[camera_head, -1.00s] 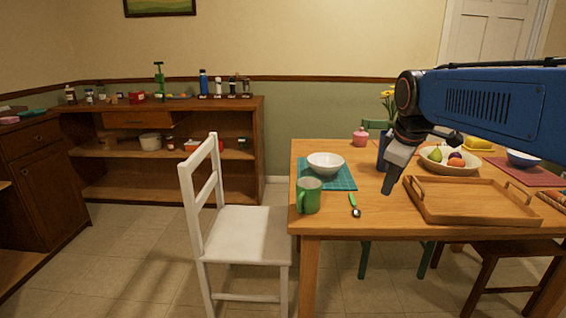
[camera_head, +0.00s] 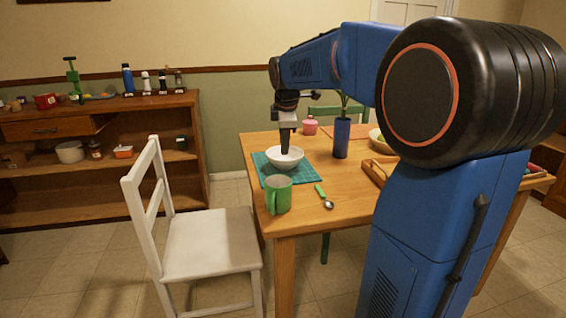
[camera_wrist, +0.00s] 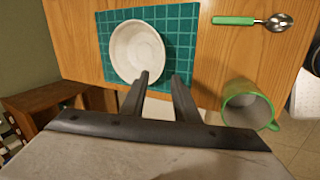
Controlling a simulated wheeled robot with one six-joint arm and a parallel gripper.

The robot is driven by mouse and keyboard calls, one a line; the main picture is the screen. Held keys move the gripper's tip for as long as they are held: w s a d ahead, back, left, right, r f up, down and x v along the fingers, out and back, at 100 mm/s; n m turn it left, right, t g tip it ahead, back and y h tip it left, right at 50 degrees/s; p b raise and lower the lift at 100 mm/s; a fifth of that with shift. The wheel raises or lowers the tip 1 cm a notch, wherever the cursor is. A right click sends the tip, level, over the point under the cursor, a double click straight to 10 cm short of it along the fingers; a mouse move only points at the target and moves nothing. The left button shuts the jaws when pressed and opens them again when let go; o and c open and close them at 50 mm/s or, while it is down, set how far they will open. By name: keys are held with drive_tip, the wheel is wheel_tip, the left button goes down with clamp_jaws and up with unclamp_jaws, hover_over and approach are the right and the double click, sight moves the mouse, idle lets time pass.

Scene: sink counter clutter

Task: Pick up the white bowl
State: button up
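The white bowl (camera_head: 284,160) stands upright on a teal gridded mat (camera_head: 260,163) near the table's left end. In the wrist view the bowl (camera_wrist: 122,50) looks empty, and the mat (camera_wrist: 181,38) lies under it. My gripper (camera_head: 285,148) points down over the bowl in the head view. In the wrist view its two fingers (camera_wrist: 162,78) are spread apart with nothing between them. The left fingertip overlaps the bowl's near rim and the right one lies over the mat. I cannot tell whether a finger touches the bowl.
A green mug (camera_head: 278,196) stands at the table's front left corner, close to the mat. A green-handled spoon (camera_head: 323,196) lies right of it. A blue vase (camera_head: 341,138) stands right of the bowl. A white chair (camera_head: 205,240) is left of the table (camera_head: 345,180).

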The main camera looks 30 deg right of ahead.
sight(286, 162)
drive_tip(key=x, duration=0.5)
drive_tip(key=shift+d+f, duration=0.15)
drive_tip(key=shift+s+x, duration=0.15)
drive_tip(key=shift+x, duration=1.15)
drive_tip(key=shift+s+x, duration=0.1)
drive_tip(key=shift+x, duration=1.25)
drive_tip(key=shift+d, duration=0.2)
clamp_jaws()
